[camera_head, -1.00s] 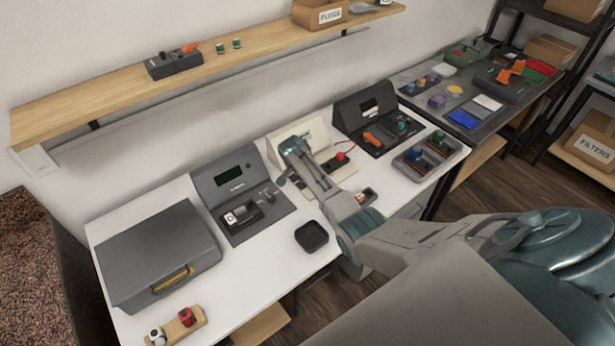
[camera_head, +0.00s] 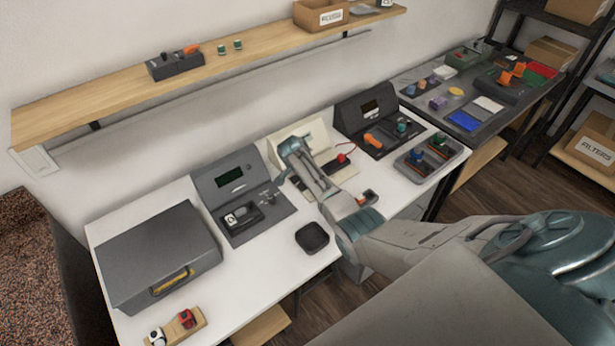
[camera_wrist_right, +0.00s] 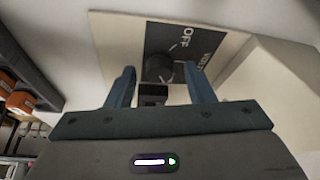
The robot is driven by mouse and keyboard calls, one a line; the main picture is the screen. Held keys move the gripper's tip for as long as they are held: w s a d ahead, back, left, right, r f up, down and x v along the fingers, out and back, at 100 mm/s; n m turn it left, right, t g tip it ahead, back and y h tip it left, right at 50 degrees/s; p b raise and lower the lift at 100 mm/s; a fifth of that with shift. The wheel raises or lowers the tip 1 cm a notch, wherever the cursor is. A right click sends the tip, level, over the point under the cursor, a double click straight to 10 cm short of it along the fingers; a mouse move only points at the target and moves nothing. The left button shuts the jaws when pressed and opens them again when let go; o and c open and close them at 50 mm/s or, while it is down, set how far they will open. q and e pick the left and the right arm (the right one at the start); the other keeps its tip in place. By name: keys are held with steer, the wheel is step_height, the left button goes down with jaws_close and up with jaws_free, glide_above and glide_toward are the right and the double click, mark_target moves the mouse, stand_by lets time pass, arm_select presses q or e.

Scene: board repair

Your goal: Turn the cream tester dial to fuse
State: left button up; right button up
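The cream tester (camera_head: 316,130) stands on the white bench against the wall, partly hidden behind my right arm in the head view. In the right wrist view, its cream panel (camera_wrist_right: 112,28) carries a dark dial plate with a black dial (camera_wrist_right: 160,68). The words OFF and part of VOLT show beside the dial. My right gripper (camera_wrist_right: 161,76) is open, its two fingers spread on either side of the dial with gaps visible. Whether the fingertips reach around the dial's depth is not clear. My left gripper is not in view.
A grey tester (camera_head: 232,182) stands left of the cream one, and a black tester (camera_head: 368,112) stands to its right. A grey case (camera_head: 158,255), a small black tray (camera_head: 312,237) and a two-part tray (camera_head: 430,155) are on the bench. A wooden shelf (camera_head: 110,100) runs above.

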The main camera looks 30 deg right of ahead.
steer(key=shift+r, duration=0.1)
steer(key=b+v, duration=0.1)
steer(key=v, duration=0.9)
steer(key=shift+r+b, duration=0.3)
steer(key=shift+a, duration=0.1)
